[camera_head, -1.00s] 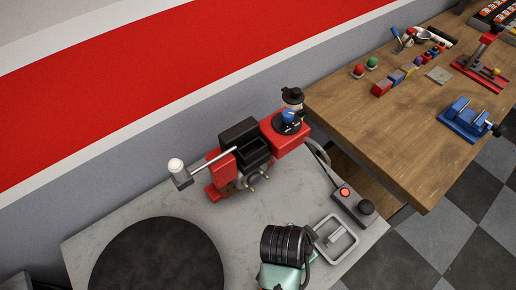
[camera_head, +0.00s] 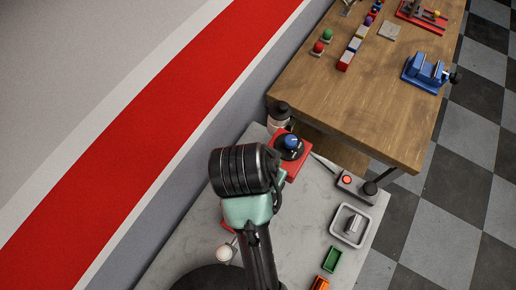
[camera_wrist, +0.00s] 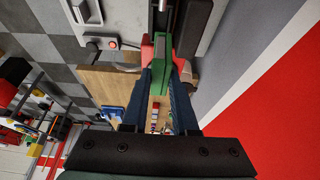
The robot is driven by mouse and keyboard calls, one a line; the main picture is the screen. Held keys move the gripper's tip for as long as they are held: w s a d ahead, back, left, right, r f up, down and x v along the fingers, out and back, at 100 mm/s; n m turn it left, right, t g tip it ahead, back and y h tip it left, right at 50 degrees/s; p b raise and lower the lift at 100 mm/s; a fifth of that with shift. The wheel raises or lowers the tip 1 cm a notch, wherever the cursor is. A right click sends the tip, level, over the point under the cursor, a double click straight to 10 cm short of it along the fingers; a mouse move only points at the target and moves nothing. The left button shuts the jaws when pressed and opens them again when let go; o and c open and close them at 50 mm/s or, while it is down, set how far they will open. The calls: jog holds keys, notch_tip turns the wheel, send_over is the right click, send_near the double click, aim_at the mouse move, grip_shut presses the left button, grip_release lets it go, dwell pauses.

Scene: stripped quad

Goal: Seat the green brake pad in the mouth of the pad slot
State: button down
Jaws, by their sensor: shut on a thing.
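The green brake pad (camera_wrist: 161,52) is between the fingertips of my gripper (camera_wrist: 162,72) in the wrist view. My gripper is shut on it. In the head view my arm hides the fingertips and the pad. I cannot make out the pad slot's mouth. My arm covers most of the red and black fixture in the head view, and only its red end with a blue knob (camera_head: 291,142) shows clearly. In the wrist view a red part shows close behind the pad. I cannot tell whether they touch.
A control box with a red button (camera_head: 347,181) and a pale tray (camera_head: 351,225) stand right on the grey table. A green box-like piece (camera_head: 331,259) and an orange one (camera_head: 320,283) lie nearer. The wooden bench (camera_head: 345,100) holds a blue vise (camera_head: 425,72).

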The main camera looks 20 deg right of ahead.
jog(key=f, duration=0.2)
jog(key=f+p, duration=0.1)
jog(key=f, duration=0.1)
jog(key=shift+s+d+f, duration=0.1)
jog(key=shift+s, duration=0.25)
jog(key=shift+w+f+p, duration=0.15)
jog(key=shift+f+p, duration=0.45)
jog(key=shift+f, duration=2)
jog(key=shift+f, duration=0.2)
jog(key=c, duration=1)
grip_release()
jog(key=shift+r, duration=0.1)
